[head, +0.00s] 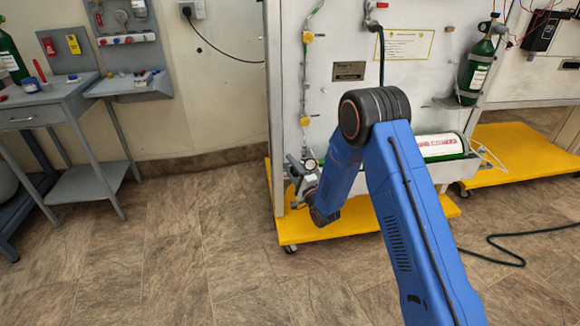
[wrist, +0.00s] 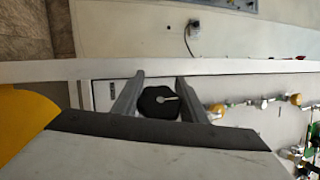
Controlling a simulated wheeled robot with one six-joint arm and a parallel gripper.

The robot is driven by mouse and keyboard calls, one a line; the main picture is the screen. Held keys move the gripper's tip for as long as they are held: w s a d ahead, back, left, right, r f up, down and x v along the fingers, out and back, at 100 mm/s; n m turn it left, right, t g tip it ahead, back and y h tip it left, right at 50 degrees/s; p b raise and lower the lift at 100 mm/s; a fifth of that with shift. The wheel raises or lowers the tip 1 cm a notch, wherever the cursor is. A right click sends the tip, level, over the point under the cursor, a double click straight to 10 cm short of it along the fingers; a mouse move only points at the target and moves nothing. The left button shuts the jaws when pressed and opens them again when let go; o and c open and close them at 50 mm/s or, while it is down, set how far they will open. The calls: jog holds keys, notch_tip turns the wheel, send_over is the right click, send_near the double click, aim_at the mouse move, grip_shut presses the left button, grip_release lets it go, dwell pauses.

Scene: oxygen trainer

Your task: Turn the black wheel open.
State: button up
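The black wheel (wrist: 158,102) shows in the wrist view as a dark, lobed disc with a pale pointer-like mark at its middle. My gripper (wrist: 161,84) has one grey finger on each side of it. The fingers are spread about as wide as the wheel. Whether either finger touches the wheel's edge is not clear. In the head view my gripper (head: 302,178) is low at the left edge of the white panel, partly behind my blue arm. I cannot make out the wheel there.
The white panel (head: 350,110) stands on a yellow wheeled base (head: 300,228). It carries a gauge, yellow-knobbed fittings and a green cylinder (head: 440,146) lying on its side. A grey table (head: 40,107) is at the left. A dark hose (head: 505,246) lies on the floor at right. Floor at left is clear.

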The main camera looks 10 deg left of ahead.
jog(key=shift+s+d+f+n+g+h, duration=0.15)
jog(key=shift+f+n+g+h, duration=0.45)
jog(key=shift+g+h, duration=0.8)
jog(key=shift+s+d+f+n+g+h, duration=0.15)
jog(key=shift+f+n+g+h, duration=0.45)
jog(key=shift+g+h, duration=0.75)
jog(key=shift+d+f+n+g+h, duration=0.15)
jog(key=shift+f+n+g+h, duration=0.45)
jog(key=shift+g+h, duration=0.75)
jog(key=o, duration=1)
jog(key=shift+f, duration=0.1)
jog(key=shift+o, duration=0.2)
